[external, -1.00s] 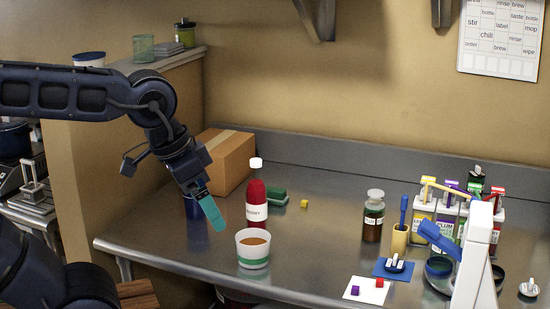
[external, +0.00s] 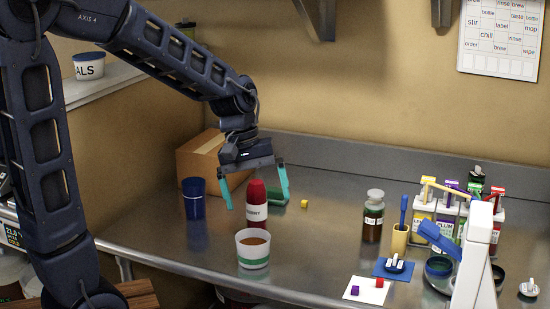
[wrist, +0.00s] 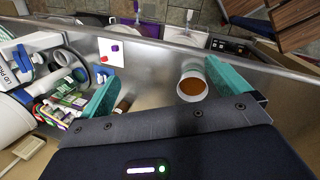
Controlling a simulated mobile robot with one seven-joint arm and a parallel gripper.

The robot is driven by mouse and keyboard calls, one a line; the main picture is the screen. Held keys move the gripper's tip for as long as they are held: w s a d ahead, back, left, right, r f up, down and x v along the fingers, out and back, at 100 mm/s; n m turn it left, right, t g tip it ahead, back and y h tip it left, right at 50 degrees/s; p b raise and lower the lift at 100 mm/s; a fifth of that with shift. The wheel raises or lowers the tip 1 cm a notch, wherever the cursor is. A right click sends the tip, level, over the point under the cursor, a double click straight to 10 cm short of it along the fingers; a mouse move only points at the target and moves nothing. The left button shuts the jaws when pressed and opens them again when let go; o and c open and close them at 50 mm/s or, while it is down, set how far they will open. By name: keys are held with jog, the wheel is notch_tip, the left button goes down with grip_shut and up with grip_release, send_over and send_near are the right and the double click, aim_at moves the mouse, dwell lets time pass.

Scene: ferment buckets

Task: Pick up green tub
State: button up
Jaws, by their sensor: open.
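The green tub (external: 254,256) is a white cup with a green band and brown contents, standing upright near the counter's front edge. It also shows in the wrist view (wrist: 205,75), between the two teal fingers and nearer the right one. My gripper (external: 257,205) is open and empty, pointing down. In the external view it appears above and behind the tub, apart from it, with its fingers on either side of the red bottle.
The red bottle (external: 256,210) stands just behind the tub. A blue cup (external: 194,205), a cardboard box (external: 195,160) and a green sponge (external: 276,196) are nearby. A brown jar (external: 373,222) and a tube rack (external: 440,215) stand right. Counter between tub and jar is clear.

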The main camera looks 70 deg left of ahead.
jog(key=w+a+f+n, duration=0.3)
jog(key=a+f+n, duration=0.2)
jog(key=a+f, duration=0.3)
jog(key=n+h, duration=0.2)
jog(key=n, duration=0.2)
send_near(255, 249)
jog(key=w+a+f, duration=0.2)
jog(key=a, duration=0.2)
jog(key=x, duration=1)
jog(key=shift+s+d+f, duration=0.3)
jog(key=shift+s, duration=0.05)
jog(key=c, duration=1.2)
jog(key=shift+r, duration=0.2)
